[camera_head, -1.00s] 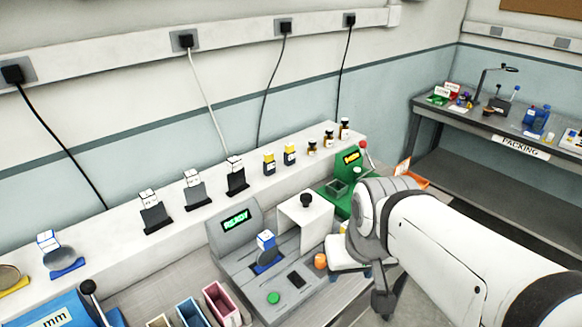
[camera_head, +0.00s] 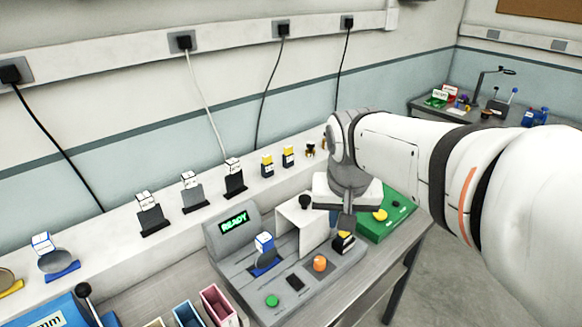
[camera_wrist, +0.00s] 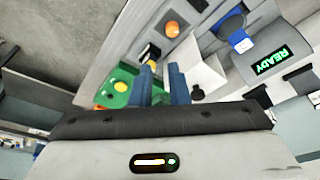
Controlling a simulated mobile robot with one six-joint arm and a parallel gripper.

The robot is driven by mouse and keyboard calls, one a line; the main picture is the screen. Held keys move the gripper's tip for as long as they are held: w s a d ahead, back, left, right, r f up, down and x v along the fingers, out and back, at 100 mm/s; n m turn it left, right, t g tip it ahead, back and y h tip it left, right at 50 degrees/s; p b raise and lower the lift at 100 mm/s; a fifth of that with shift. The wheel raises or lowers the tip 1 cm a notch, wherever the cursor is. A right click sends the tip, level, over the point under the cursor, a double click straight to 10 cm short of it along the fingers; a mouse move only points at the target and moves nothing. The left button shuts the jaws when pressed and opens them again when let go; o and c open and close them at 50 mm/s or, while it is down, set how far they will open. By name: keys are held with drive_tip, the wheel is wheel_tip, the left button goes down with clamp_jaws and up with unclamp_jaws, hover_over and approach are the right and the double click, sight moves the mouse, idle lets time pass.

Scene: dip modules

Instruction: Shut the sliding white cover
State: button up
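The white cover (camera_head: 298,228) stands upright on the grey device (camera_head: 325,275), with a black knob (camera_head: 306,201) on top. The cover also shows in the wrist view (camera_wrist: 195,74). My gripper (camera_head: 346,224) is just right of the cover, above the device's right end, pointing down. In the wrist view its two blue fingers (camera_wrist: 162,82) are apart with nothing seen between them. The cover lies to their right there. Part of the cover is hidden behind my wrist in the head view.
A yellow-and-black piece (camera_head: 343,241) sits on the device below my gripper. An orange knob (camera_head: 320,263), a green button (camera_head: 272,300) and a blue-framed round piece (camera_head: 265,250) are on the device. A READY display (camera_head: 234,222) stands behind. A green unit (camera_head: 392,212) is right.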

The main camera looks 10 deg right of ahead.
drive_tip(key=w+m, duration=0.2)
drive_tip(key=w, duration=0.4)
drive_tip(key=w+a+r+m+h+b, duration=0.1)
drive_tip(key=w+m, duration=0.1)
drive_tip(key=w, duration=0.5)
drive_tip(key=w+m+b, duration=0.1)
drive_tip(key=w, duration=0.6)
drive_tip(key=shift+w+a+r+m+h, duration=0.15)
drive_tip(key=shift+a+r+m+h, duration=0.2)
drive_tip(key=shift+m+h, duration=0.05)
clamp_jaws()
drive_tip(key=f, duration=0.3)
drive_tip(key=f+p, duration=0.1)
drive_tip(key=f, duration=0.5)
drive_tip(key=shift+s+a+p, duration=0.15)
drive_tip(key=shift+s+p, duration=0.1)
drive_tip(key=shift+p, duration=0.05)
drive_tip(key=shift+a+f, duration=0.1)
drive_tip(key=shift+f, duration=0.05)
drive_tip(key=shift+s, duration=0.1)
